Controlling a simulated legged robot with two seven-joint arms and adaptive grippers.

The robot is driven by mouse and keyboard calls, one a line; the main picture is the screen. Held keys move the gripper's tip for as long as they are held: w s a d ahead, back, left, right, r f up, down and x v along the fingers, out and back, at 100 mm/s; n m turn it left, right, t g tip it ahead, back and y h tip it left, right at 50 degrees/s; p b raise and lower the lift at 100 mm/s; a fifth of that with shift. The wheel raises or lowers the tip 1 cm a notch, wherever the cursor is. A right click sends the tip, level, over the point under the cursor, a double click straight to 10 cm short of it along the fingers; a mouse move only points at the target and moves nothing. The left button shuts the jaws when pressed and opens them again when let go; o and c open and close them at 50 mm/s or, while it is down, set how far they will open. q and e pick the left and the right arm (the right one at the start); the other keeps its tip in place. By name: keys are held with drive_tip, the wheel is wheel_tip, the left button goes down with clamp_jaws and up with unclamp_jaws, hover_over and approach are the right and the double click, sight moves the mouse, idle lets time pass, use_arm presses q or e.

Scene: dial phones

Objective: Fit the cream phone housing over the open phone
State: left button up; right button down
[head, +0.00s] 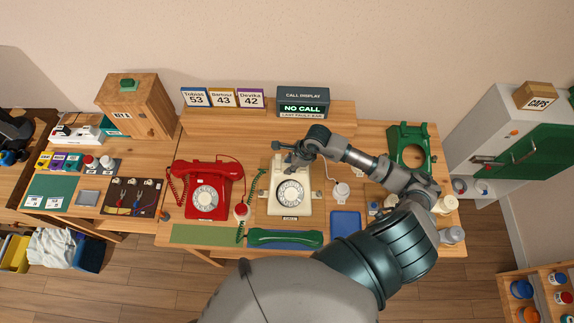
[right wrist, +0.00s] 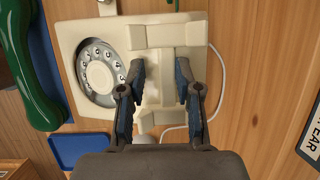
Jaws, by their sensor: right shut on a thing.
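The cream phone housing (head: 277,208) lies face up in the middle of the table, with a white rotary dial (head: 290,193) showing through its round opening. The housing (right wrist: 118,37) and dial (right wrist: 100,73) also show in the right wrist view. My right gripper (head: 293,161) is at the housing's far end, shut on its raised cradle part; its two fingers (right wrist: 160,72) stand on either side of that part. The rest of the open phone is hidden under the housing. I cannot tell whether the housing is fully seated. My left gripper is not in view.
A red phone (head: 207,190) stands left of the cream one. A green handset (head: 284,238) lies in front, beside a blue tray (head: 345,224). A green housing (head: 410,147) stands at the right. The call display (head: 303,102) is behind. My right arm covers part of the table's right side.

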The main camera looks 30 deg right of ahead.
drive_tip(key=shift+d, duration=0.45)
drive_tip(key=shift+d+f, duration=0.1)
drive_tip(key=shift+d, duration=0.05)
drive_tip(key=shift+a, duration=0.5)
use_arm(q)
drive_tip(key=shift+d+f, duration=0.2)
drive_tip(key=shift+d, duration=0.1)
